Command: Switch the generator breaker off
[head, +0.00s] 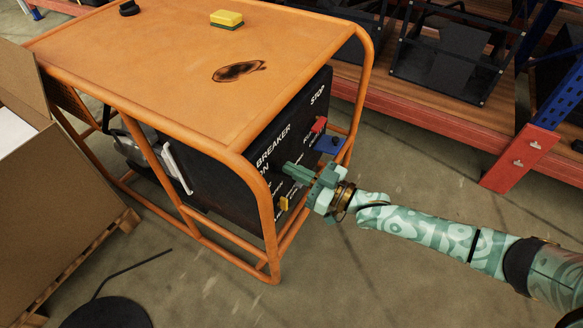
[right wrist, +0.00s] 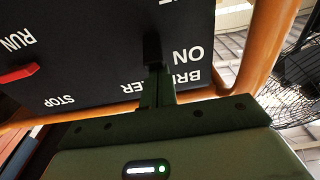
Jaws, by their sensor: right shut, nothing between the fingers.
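The generator (head: 150,60) has an orange frame and tank and a black control panel (head: 308,105) on its right side. The panel carries the words BREAKER, ON and STOP. My right gripper (head: 287,168) is at the panel, just below the BREAKER ON lettering. In the right wrist view its closed fingers (right wrist: 158,88) point at a small black breaker lever (right wrist: 152,48) beside the word ON. The fingertips overlap the lever's end in that view; I cannot tell whether they touch. The fingers are shut with nothing between them. In the head view the gripper hides the lever. My left gripper is not in view.
A red lever (head: 319,125) and a blue part (head: 328,144) sit right of the gripper; a yellow part (head: 284,203) is below. Orange frame bars (head: 267,210) stand close by. A yellow sponge (head: 227,19) lies on top. A cardboard box (head: 60,190) is at left.

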